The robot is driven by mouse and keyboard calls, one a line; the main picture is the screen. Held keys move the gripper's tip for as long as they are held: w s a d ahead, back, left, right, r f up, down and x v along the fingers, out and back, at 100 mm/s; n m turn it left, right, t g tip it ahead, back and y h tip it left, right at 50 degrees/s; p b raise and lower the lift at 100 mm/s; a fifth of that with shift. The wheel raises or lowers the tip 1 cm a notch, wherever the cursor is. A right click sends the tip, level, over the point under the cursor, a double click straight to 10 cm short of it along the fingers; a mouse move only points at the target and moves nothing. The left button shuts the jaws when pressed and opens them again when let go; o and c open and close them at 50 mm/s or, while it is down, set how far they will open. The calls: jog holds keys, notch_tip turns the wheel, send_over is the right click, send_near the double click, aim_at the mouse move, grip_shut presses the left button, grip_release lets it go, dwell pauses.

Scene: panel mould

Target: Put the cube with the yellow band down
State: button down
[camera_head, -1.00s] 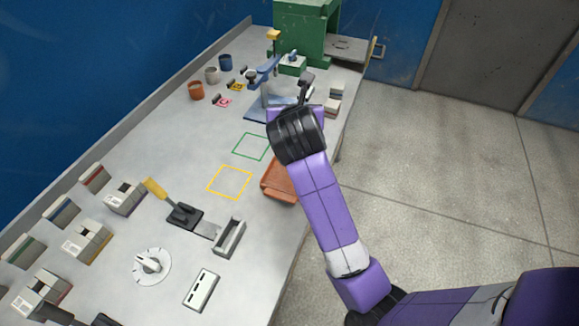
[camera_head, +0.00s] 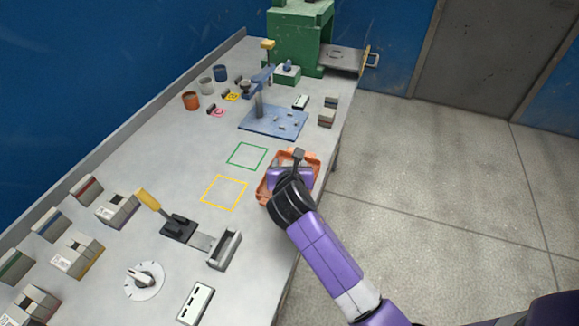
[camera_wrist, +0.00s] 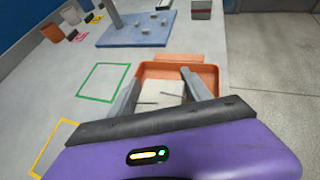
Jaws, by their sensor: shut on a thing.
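My gripper (camera_head: 293,176) is over the orange tray (camera_wrist: 157,68) at the table's right edge, and its fingers (camera_wrist: 161,84) show in the wrist view. Between the fingers is a pale block (camera_wrist: 160,93), apparently the cube, on which the gripper is shut. Only its pale top shows; no yellow band is visible. I cannot tell whether it touches the tray floor. The tray (camera_head: 263,187) is partly hidden by my gripper in the head view. A yellow square outline (camera_head: 224,193) and a green square outline (camera_head: 247,156) lie empty to the left.
A blue plate with a post (camera_head: 272,121) stands behind the tray. Small blocks (camera_head: 327,117) stand at the back right. A yellow-handled lever (camera_head: 147,199) and a dial (camera_head: 144,281) are at the front left. Cups (camera_head: 191,101) stand at the back left.

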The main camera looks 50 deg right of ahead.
jog(key=shift+f, duration=0.4)
jog(key=shift+f, duration=0.1)
jog(key=c, duration=0.7)
grip_release()
jog(key=shift+s+a+r, duration=0.15)
jog(key=shift+r, duration=0.05)
jog(key=v, duration=1.1)
jog(key=shift+s+a+r, duration=0.15)
jog(key=shift+s+a, duration=0.05)
